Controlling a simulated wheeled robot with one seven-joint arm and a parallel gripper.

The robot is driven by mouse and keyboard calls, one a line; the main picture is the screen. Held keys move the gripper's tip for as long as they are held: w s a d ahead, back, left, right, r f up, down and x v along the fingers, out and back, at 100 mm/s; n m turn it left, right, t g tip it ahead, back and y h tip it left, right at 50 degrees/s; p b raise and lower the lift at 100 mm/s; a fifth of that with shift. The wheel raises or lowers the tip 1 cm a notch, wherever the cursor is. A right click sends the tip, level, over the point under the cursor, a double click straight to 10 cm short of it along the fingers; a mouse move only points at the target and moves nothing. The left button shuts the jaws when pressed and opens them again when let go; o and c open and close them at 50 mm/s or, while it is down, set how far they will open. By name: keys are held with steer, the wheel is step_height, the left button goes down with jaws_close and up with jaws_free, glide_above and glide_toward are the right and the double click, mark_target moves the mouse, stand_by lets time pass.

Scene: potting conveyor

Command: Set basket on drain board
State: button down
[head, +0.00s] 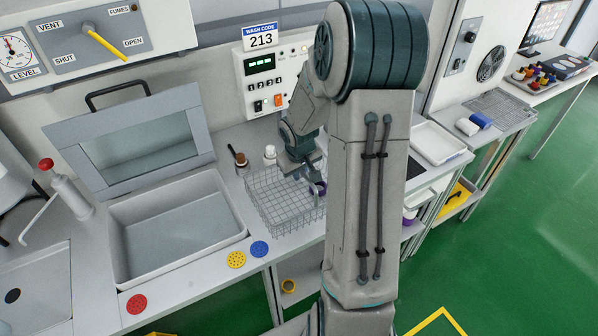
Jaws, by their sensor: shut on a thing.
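The grey wire basket (272,213) is upright at the right of the wash basin, over the counter. My gripper (309,177) is at its back right rim and is shut on it; my arm partly hides the fingers and the basket's right side. I cannot tell whether the basket touches the counter. No surface is labelled as the drain board. A grey mesh-topped surface (508,106) is at the far right, and a flat panel with a dark hole (45,272) is at the lower left.
The basin (180,268) has its framed window lid (130,140) raised. Small bottles (270,153) stand behind the basket. Red (136,304), yellow (236,260) and blue (259,249) discs lie along the front edge. A white tray (438,146) is right of my arm. Green floor is open at right.

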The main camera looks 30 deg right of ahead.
steer(key=c, duration=1.5)
jaws_free()
steer(key=shift+f, duration=0.1)
steer(key=v, duration=1.1)
steer(key=s+a+r, duration=0.4)
steer(key=s+a, duration=0.2)
steer(key=s, duration=0.3)
steer(key=s+a+r+t+y, duration=0.1)
steer(key=s+a+r, duration=0.4)
steer(key=s+a, duration=0.2)
steer(key=shift+s+m, duration=0.3)
steer(key=shift+s, duration=0.8)
